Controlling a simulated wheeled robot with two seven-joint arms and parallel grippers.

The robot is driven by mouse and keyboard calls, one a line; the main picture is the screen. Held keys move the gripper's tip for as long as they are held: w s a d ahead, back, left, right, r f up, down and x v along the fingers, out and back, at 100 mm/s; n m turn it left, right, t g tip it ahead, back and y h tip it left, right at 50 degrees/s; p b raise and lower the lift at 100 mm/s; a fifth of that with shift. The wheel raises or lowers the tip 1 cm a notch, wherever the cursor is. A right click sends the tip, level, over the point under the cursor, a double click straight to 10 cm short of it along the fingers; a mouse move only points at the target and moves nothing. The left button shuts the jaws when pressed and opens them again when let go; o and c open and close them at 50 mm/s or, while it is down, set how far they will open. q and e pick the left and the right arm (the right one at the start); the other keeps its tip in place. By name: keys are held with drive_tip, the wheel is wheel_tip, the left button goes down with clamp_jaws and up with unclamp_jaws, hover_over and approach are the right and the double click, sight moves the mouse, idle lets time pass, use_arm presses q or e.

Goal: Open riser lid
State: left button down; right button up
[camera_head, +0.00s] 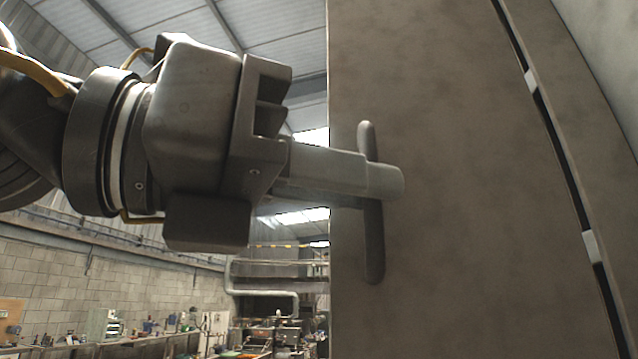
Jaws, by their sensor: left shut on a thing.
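The riser lid (460,240) is a large flat brownish-grey panel that fills the right half of the head view. A dark upright bar handle (373,245) stands on it near its left edge. My left gripper (385,180) comes in from the left with its fingers across the middle of the handle, and it is shut on the handle. The fingers hide the handle's middle part. My right gripper is not in view.
A dark gap with pale blocks (589,246) separates the lid from a curved grey surface (610,60) at the right. In the far background are a block wall (100,270) and a cluttered workbench (150,340).

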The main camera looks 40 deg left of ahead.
use_arm(q)
drive_tip(key=c, duration=1.9)
unclamp_jaws()
drive_tip(key=shift+c, duration=0.2)
drive_tip(key=shift+o, duration=1.1)
drive_tip(key=shift+w+d, duration=0.1)
drive_tip(key=shift+w, duration=0.05)
drive_tip(key=shift+o, duration=1.1)
drive_tip(key=shift+w+d, duration=0.3)
drive_tip(key=shift+d, duration=0.05)
drive_tip(key=b+v, duration=0.3)
drive_tip(key=v, duration=0.7)
drive_tip(key=shift+s, duration=0.4)
drive_tip(key=shift+a, duration=0.2)
